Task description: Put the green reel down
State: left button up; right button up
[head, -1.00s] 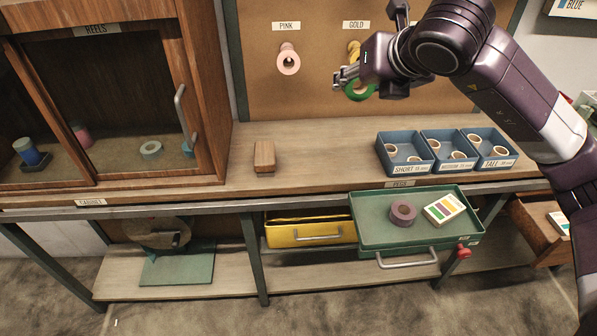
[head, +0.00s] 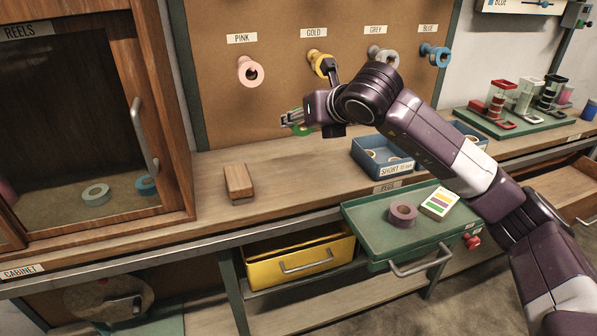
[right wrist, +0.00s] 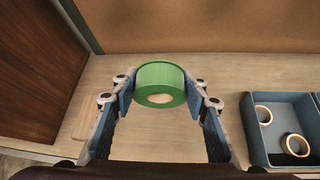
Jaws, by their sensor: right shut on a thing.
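The green reel (right wrist: 161,82) is held between the fingertips of my right gripper (right wrist: 162,92), above the wooden worktop (right wrist: 156,128). In the head view the green reel (head: 301,130) shows only partly behind the right gripper (head: 296,118), in front of the pegboard. The right gripper is shut on it. My left gripper is not in view.
A blue box marked short (head: 381,172) stands to the right on the worktop, and a wooden block (head: 238,182) lies to the left. The worktop between them is clear. A green tray (head: 384,238) holding a mauve reel (head: 402,213) juts out in front. Reels hang on pegboard pegs.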

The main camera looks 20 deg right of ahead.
send_over(301, 178)
notch_tip(301, 178, down, 8)
jog(key=shift+w+r, duration=0.1)
jog(key=shift+w, duration=0.05)
notch_tip(301, 178, down, 4)
jog(key=shift+f+b, duration=0.1)
jog(key=shift+b, duration=0.25)
jog(key=shift+f, duration=0.15)
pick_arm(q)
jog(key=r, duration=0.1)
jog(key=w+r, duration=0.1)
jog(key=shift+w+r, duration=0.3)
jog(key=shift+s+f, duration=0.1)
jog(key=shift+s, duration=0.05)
